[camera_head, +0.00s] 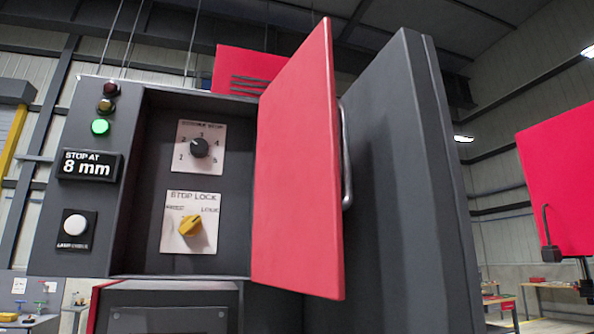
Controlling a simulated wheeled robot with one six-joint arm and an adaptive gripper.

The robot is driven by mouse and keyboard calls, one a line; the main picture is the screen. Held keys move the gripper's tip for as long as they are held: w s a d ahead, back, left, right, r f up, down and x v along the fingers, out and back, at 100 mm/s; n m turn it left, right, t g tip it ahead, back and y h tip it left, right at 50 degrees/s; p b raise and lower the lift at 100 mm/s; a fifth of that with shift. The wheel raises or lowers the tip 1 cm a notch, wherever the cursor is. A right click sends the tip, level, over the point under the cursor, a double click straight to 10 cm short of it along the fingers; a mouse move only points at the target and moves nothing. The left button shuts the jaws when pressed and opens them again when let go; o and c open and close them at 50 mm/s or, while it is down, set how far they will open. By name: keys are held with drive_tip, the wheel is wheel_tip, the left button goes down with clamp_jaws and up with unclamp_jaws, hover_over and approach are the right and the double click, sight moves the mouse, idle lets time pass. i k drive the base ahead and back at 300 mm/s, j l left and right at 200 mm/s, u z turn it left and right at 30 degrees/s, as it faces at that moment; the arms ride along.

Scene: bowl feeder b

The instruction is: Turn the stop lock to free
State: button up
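The stop lock knob (191,225) is yellow and sits on a white plate (170,243) marked STOP LOCK, inside the recess of a dark grey machine cabinet. Its ridge slants from lower left to upper right, seemingly toward the right-hand label, which looks like LOCK. The left-hand label is too small to read surely. The red door (297,170) of the recess stands open to the right of the knob. My gripper is not in view.
A black numbered dial (200,148) is above the lock. Left of the recess are a lit green lamp (100,127), a display (88,165) reading "STOP AT 8 mm" and a white button (75,225). A dark grey panel (405,190) stands behind the door.

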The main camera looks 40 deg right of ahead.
sight(191, 225)
drive_tip(key=l+u, duration=0.15)
drive_tip(key=l, duration=0.2)
drive_tip(key=k+l+u, duration=0.1)
drive_tip(key=l, duration=0.25)
drive_tip(key=k+l+u, duration=0.15)
drive_tip(key=l, duration=0.25)
drive_tip(key=k+l+u, duration=0.15)
drive_tip(key=l, duration=0.2)
drive_tip(key=k+l+u, duration=0.15)
drive_tip(key=l, duration=0.15)
drive_tip(key=k, duration=0.55)
drive_tip(key=i+j+z, duration=0.25)
drive_tip(key=i+j, duration=0.15)
drive_tip(key=j, duration=0.2)
drive_tip(key=i+j+z, duration=0.15)
drive_tip(key=j, duration=0.2)
drive_tip(key=i+j+z, duration=0.1)
drive_tip(key=j, duration=0.25)
drive_tip(key=i, duration=0.1)
